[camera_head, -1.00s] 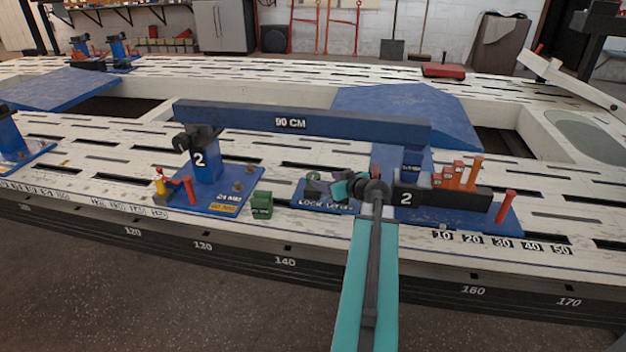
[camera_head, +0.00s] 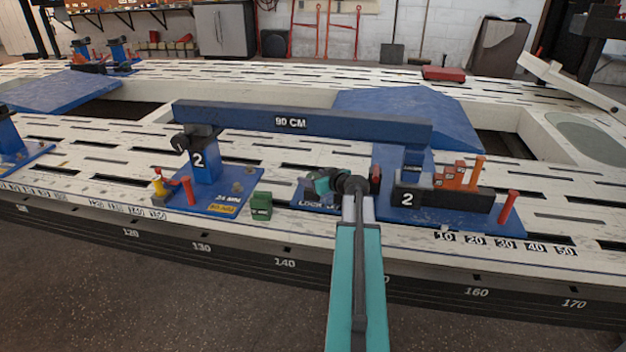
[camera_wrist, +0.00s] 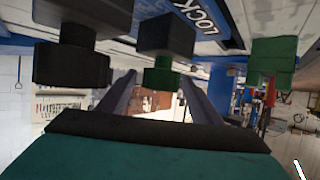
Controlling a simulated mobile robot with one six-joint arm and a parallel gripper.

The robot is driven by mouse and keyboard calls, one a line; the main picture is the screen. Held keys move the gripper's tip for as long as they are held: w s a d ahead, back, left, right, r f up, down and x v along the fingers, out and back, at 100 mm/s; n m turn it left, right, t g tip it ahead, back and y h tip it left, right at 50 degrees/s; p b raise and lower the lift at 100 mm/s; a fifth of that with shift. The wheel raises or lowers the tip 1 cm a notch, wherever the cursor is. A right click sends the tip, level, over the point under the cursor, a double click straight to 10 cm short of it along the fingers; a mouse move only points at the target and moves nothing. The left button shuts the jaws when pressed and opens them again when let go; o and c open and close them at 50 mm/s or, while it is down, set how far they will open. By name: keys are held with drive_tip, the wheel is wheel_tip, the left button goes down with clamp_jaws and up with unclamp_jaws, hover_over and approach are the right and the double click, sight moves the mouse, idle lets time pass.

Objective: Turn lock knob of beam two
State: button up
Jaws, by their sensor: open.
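The blue beam marked 90 CM (camera_head: 300,122) lies across two blue stands marked 2, a left stand (camera_head: 205,165) and a right stand (camera_head: 410,168). My gripper (camera_head: 323,183) is low beside the right stand, over the plate lettered LOCK (camera_head: 311,203), and hides most of what is there. In the wrist view my gripper (camera_wrist: 158,88) is open, with its two grey fingers apart. A green knob (camera_wrist: 160,77) under a dark block (camera_wrist: 166,34) shows between the fingertips; I cannot tell whether they touch it. A dark knob (camera_wrist: 72,62) is to the left.
A green block (camera_head: 261,205) stands between the two stands. Orange and red pegs (camera_head: 475,173) rise from the right stand's base, with a red post (camera_head: 508,207) at its right. The slotted white bench (camera_head: 110,158) has free room left of the left stand.

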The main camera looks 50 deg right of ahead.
drive_tip(key=c, duration=0.8)
drive_tip(key=shift+a, duration=0.4)
drive_tip(key=shift+c, duration=1.3)
drive_tip(key=shift+d, duration=0.3)
